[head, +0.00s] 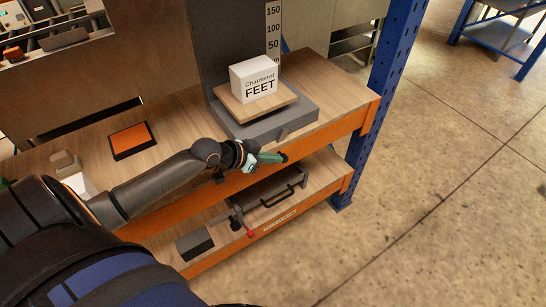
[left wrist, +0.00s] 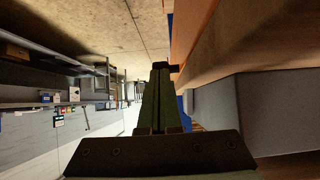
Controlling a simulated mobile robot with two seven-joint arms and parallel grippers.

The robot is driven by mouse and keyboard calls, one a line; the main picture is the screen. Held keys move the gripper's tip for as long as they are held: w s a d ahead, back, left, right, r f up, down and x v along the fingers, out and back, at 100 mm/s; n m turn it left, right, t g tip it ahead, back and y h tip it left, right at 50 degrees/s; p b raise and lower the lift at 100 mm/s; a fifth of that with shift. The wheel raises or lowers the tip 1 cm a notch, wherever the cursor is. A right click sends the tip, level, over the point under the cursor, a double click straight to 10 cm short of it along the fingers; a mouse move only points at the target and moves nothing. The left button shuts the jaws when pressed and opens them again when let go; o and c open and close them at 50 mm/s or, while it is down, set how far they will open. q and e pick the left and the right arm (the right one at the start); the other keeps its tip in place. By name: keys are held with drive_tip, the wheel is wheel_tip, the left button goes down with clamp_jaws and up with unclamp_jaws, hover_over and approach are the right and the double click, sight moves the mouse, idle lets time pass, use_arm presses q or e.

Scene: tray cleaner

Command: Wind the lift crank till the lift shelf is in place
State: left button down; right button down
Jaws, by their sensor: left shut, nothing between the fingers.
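The lift shelf (head: 282,98) is a small wooden platform low over a grey lift base (head: 246,131). It carries a white box (head: 254,79) labelled "FEET". A scale (head: 273,30) stands behind it. A dark lever with a red knob (head: 249,233), which looks like a crank, shows at the lower shelf; I cannot tell what it is fixed to. My left gripper (head: 284,157) is shut and empty, at the orange front edge, above the lever and apart from it. In the left wrist view its shut fingers (left wrist: 160,70) show beside the grey base (left wrist: 250,105).
The orange front beam (head: 335,133) runs close beside the gripper. A dark-handled case (head: 275,196) and a dark block (head: 194,243) lie on the lower shelf. An orange-topped pad (head: 131,139) is on the bench.

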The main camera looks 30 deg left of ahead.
use_arm(q)
drive_tip(key=shift+w+d+f, duration=0.15)
drive_tip(key=shift+w+f, duration=0.25)
drive_tip(key=shift+f, duration=0.15)
drive_tip(key=shift+w+d+f, duration=0.15)
drive_tip(key=shift+w+f, duration=0.25)
drive_tip(key=shift+f, duration=0.15)
